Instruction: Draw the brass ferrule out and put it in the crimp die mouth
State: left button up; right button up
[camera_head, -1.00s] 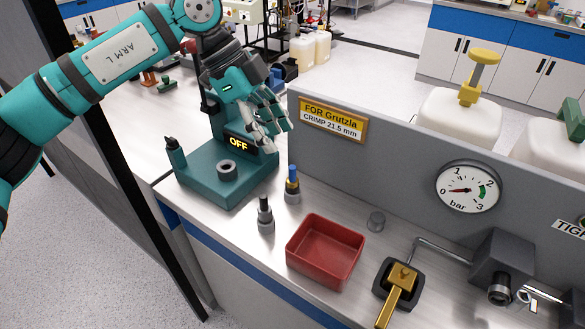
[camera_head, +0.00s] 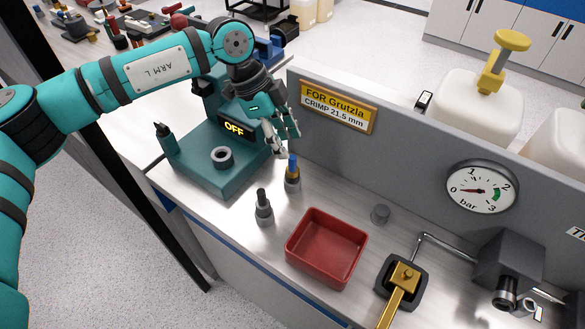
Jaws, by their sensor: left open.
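The brass ferrule (camera_head: 292,173) shows as a brass-coloured band below a blue top, upright in a grey base on the bench. My left gripper (camera_head: 285,144) is open and empty, pointing down just above the blue top. In this view its fingertips nearly reach the blue top; I cannot tell whether they touch. The teal crimp machine, with a display reading OFF (camera_head: 234,128), stands to the left. The crimp die mouth looks to be the dark-holed grey ring (camera_head: 222,157) on its base, with nothing seen in it. My right gripper is out of view.
A similar grey piece with a dark top (camera_head: 263,208) stands left of the ferrule. A grey panel (camera_head: 400,150) rises behind.

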aim_at(291, 157)
pick_arm(q)
jog(key=shift+s+d+f, duration=0.1)
jog(key=shift+f, duration=0.1)
jog(key=shift+d+f+p, duration=0.1)
jog(key=shift+f+p, duration=0.15)
jog(key=shift+p, duration=0.05)
jog(key=p+x, duration=0.1)
jog(key=x, duration=0.3)
jog(key=shift+s+f+p, duration=0.1)
jog(key=shift+f+p, duration=0.15)
jog(key=shift+p, duration=0.05)
jog(key=shift+f, duration=0.1)
grip_shut()
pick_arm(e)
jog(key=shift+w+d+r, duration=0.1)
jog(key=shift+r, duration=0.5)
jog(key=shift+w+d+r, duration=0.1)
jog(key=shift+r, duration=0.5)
